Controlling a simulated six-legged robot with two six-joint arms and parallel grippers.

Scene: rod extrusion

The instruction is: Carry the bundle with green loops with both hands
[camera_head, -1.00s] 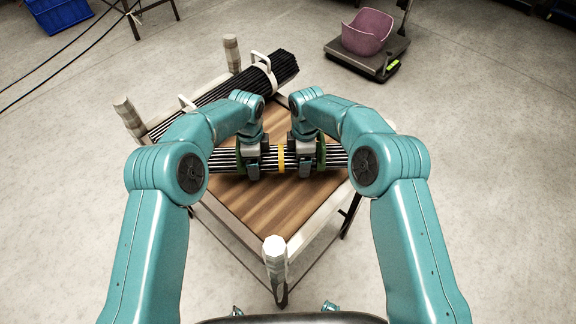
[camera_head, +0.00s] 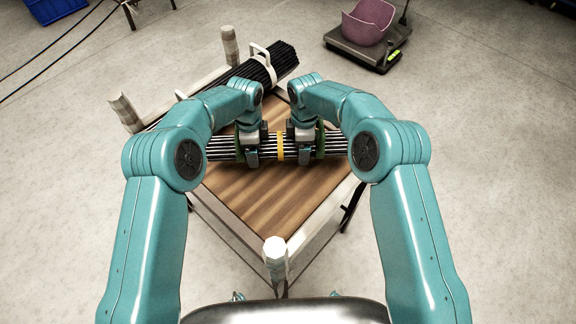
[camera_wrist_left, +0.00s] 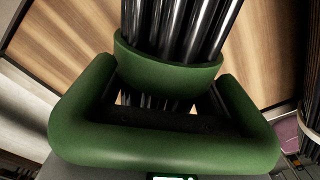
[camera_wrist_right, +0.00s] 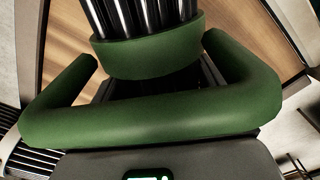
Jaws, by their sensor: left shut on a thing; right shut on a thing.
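The bundle of shiny dark rods (camera_head: 223,147) lies crosswise in the head view, with a yellow band (camera_head: 281,147) at its middle. My left gripper (camera_head: 252,152) is shut on it left of the band, at a green loop (camera_wrist_left: 165,140). My right gripper (camera_head: 305,152) is shut on it right of the band, at the other green loop (camera_wrist_right: 150,118). Both wrist views show a green collar around the rods and the loop close to the camera. The fingertips are mostly hidden there. The bundle is over the wooden table top (camera_head: 265,200); I cannot tell whether it touches it.
A second bundle of black rods with white handles (camera_head: 283,62) lies at the table's back edge. White corner posts (camera_head: 275,255) stand up from the table. A purple bin (camera_head: 368,22) sits on a scale (camera_head: 365,50) at the back right. Open floor surrounds the table.

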